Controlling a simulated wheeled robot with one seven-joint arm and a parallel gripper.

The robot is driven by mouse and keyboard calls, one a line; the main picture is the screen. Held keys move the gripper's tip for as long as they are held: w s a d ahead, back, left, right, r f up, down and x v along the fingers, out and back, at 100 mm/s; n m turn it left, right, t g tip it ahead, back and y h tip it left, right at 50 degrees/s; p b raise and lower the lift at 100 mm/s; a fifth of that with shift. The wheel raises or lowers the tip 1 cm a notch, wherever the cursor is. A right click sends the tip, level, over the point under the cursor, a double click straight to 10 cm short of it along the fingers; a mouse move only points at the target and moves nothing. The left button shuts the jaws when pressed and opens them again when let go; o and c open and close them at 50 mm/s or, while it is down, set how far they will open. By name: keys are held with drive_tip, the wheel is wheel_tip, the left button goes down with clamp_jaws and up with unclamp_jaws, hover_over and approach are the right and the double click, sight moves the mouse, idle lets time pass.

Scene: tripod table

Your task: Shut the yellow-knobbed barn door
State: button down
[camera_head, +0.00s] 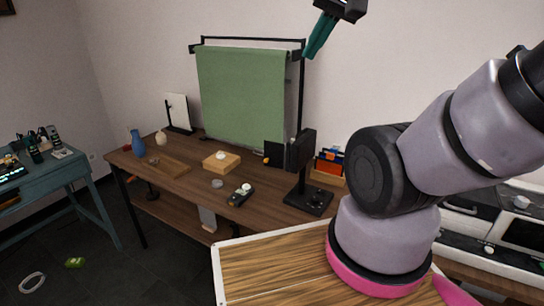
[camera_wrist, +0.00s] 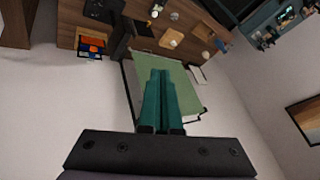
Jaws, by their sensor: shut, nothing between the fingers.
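A black lamp on a stand (camera_head: 302,150) stands on the brown table. A black barn door flap (camera_head: 275,153) sticks out to its left, with a small yellow-orange knob (camera_head: 266,160) on its left edge. The flap stands out from the lamp, though its exact angle is unclear. My gripper (camera_head: 308,52) has teal fingers and hangs high above the lamp, apart from it. In the wrist view my gripper (camera_wrist: 160,74) has its fingers together and empty. The lamp head appears beyond them as a dark shape; the knob cannot be made out there.
A green backdrop (camera_head: 243,95) on a black frame stands behind the lamp. The brown table (camera_head: 180,190) also holds a blue vase (camera_head: 138,143), a wooden block (camera_head: 221,163), a black control box (camera_head: 240,196) and an orange-and-blue box (camera_head: 330,163). The air around my gripper is clear.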

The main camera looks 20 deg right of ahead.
sight(272, 157)
drive_tip(key=w+a+f+n+g+h, duration=0.3)
drive_tip(key=w+f+n+g+h, duration=0.1)
drive_tip(key=w+f+n, duration=1.05)
drive_tip(key=w+a+f+n+g, duration=0.1)
drive_tip(key=a+f+n, duration=0.3)
drive_tip(key=f+n, duration=0.35)
drive_tip(key=w+a+f+n, duration=0.1)
drive_tip(key=a+f+n, duration=0.4)
drive_tip(key=n, duration=0.4)
drive_tip(key=w+d+f, duration=0.4)
drive_tip(key=d+f, duration=0.1)
drive_tip(key=f, duration=0.5)
drive_tip(key=shift+w+d, duration=0.35)
drive_tip(key=shift+d, duration=0.05)
